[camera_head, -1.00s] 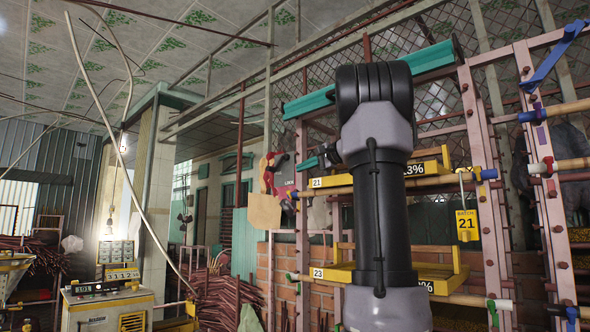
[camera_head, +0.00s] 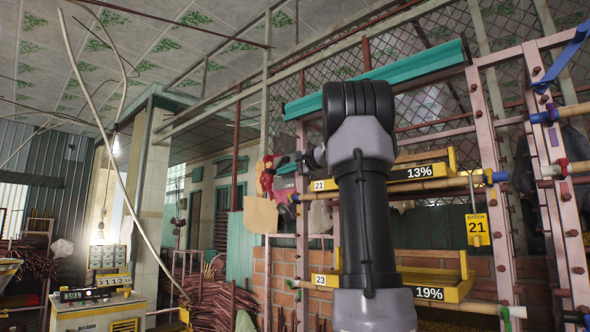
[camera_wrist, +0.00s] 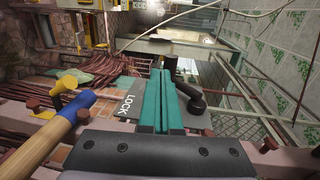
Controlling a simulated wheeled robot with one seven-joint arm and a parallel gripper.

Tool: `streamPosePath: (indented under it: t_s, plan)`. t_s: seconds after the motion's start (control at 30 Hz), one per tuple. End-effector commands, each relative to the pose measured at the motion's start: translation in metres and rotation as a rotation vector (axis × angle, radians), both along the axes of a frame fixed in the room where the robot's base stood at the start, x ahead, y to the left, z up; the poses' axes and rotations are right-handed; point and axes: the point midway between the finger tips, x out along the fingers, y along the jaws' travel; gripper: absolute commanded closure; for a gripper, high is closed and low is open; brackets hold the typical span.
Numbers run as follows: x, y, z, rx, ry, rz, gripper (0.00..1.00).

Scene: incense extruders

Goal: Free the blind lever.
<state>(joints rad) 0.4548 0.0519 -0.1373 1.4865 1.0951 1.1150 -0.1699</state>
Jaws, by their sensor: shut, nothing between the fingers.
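My gripper (camera_wrist: 163,102), with teal fingers, is shut and empty in the middle of the wrist view. A black bar with rounded ends (camera_wrist: 187,92), which looks like the lever, lies just right of the fingertips. I cannot tell whether they touch. A plate marked LOCK (camera_wrist: 125,115) is left of the fingers.
The pink rack (camera_head: 490,180) holds yellow trays (camera_head: 440,291) and wooden bars with coloured ends. A wooden bar with a blue end (camera_wrist: 72,112) is close on the wrist view's left. A yellow machine (camera_head: 97,310) stands lower left. Red stick bundles (camera_head: 215,300) lie behind.

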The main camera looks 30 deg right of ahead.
Motion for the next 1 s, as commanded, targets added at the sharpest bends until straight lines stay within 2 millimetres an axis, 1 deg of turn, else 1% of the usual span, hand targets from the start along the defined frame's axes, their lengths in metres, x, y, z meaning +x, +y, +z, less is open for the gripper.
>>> streamPosePath:
  t_s: [0.03,0.1,0.23,0.63,0.8,1.0]
  plan:
    - [0.007,0.003,0.001,-0.001,0.000,0.002,1.00]
    - [0.015,0.005,0.003,-0.001,0.000,0.000,1.00]
    - [0.023,0.008,0.005,0.000,0.000,0.000,1.00]
    - [0.025,0.009,0.005,0.000,0.000,0.000,1.00]
    - [0.038,0.015,0.008,-0.001,0.000,0.002,1.00]
    - [0.039,0.015,0.006,0.000,0.002,0.002,1.00]
